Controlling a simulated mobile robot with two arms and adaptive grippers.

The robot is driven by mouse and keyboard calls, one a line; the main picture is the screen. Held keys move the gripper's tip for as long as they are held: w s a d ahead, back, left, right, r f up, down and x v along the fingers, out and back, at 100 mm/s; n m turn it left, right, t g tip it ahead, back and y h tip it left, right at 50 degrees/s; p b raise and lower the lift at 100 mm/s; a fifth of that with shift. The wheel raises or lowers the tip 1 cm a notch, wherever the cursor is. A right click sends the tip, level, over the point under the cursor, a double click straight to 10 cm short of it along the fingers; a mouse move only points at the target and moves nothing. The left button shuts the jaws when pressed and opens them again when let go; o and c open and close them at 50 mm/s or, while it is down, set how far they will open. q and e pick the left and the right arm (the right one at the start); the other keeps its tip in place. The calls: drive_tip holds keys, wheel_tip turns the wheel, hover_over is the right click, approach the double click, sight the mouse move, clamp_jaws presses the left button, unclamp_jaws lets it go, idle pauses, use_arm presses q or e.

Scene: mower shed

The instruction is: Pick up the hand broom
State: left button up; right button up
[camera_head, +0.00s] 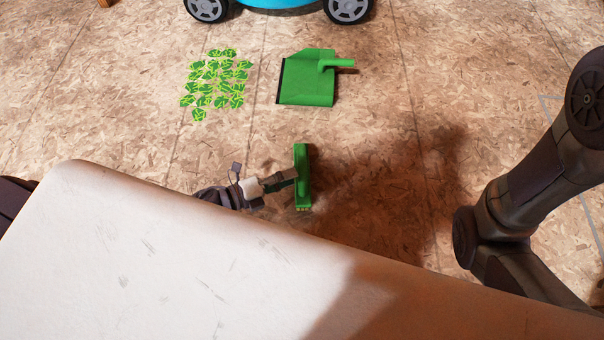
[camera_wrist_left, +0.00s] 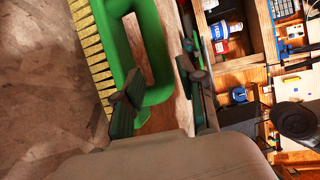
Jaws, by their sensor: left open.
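The green hand broom (camera_head: 303,170) is on the wooden floor just beyond my white body edge. My left gripper (camera_head: 288,177) is at its left side, with the fingertips at or very near it. In the left wrist view the broom (camera_wrist_left: 116,38) shows yellow bristles along its left and a looped handle. The left gripper (camera_wrist_left: 160,72) is open there, and the handle's right bar passes between its two fingers. I cannot tell whether either finger touches it. My right arm shows at the right, but its gripper is out of view.
A green dustpan (camera_head: 308,85) lies on the floor beyond the broom. A patch of green leaves (camera_head: 216,82) lies left of it. A blue wheeled machine (camera_head: 278,3) stands at the top. Wooden shelves (camera_wrist_left: 262,45) with supplies show in the wrist view. Floor right of the broom is clear.

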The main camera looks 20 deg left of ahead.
sight(302, 172)
use_arm(q)
drive_tip(key=b+x, duration=0.2)
drive_tip(key=x, duration=0.2)
drive_tip(key=shift+w+a+f, duration=0.1)
drive_tip(key=shift+a+f, duration=0.05)
drive_tip(key=shift+w+d+b, duration=0.35)
clamp_jaws()
